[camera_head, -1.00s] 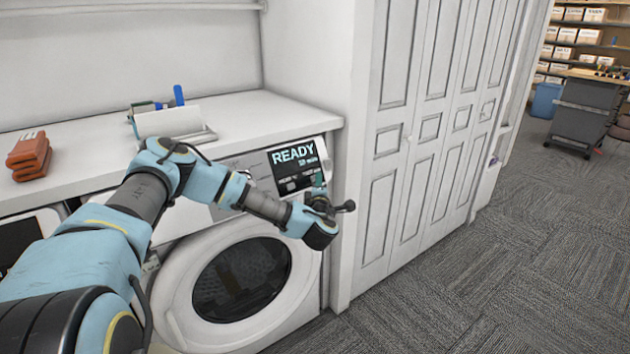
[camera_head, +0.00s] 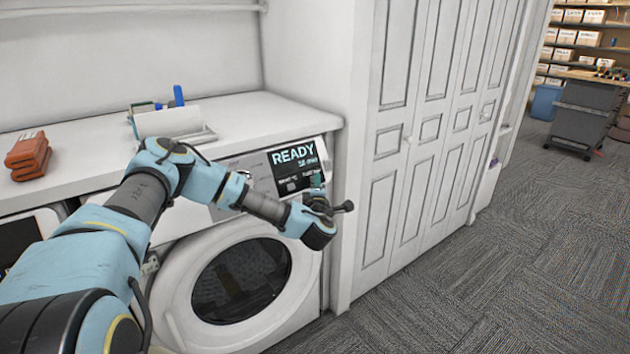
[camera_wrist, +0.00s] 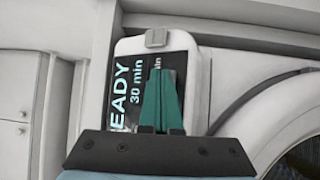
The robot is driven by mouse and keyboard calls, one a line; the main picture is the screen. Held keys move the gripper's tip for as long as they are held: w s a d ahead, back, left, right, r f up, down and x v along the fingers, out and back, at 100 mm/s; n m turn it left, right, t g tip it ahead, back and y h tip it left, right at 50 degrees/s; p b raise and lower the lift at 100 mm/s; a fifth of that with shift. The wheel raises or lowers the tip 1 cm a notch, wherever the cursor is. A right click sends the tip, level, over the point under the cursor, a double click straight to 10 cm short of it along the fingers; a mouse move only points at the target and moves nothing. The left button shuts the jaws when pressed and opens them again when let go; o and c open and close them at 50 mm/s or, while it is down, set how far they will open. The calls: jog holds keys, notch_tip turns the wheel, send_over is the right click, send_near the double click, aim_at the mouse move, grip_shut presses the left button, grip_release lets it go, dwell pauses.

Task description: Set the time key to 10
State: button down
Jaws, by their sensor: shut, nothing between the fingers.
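The washing machine (camera_head: 182,287) has a round dark door and a black display (camera_head: 297,165) at the upper right of its front. The display reads "READY" with smaller text below. In the wrist view the display (camera_wrist: 122,98) appears turned on its side and reads "EADY" and "30 min". My gripper (camera_head: 318,182) is in front of the display's lower right part. Its green fingers (camera_wrist: 162,98) are shut together with nothing between them and cover part of the display. I cannot tell whether the fingertips touch the panel. The time key itself cannot be made out behind the fingers.
White panelled doors (camera_head: 425,160) stand close to the right. Carpeted floor (camera_head: 540,240) is open further right.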

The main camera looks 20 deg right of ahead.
dwell(0.5)
jog(key=shift+s+d+r+p, duration=0.1)
jog(key=shift+s+r+p, duration=0.2)
jog(key=shift+s, duration=0.3)
jog(key=shift+s+d+r+p, duration=0.15)
jog(key=shift+s+r+p, duration=0.2)
jog(key=shift+s, duration=0.4)
jog(key=shift+s+d+r+p, duration=0.1)
jog(key=shift+s+r+p, duration=0.25)
jog(key=shift+s, duration=0.35)
jog(key=shift+s+d+r+p, duration=0.2)
jog(key=shift+s+r, duration=0.25)
jog(key=shift+s, duration=0.3)
dwell(1.4)
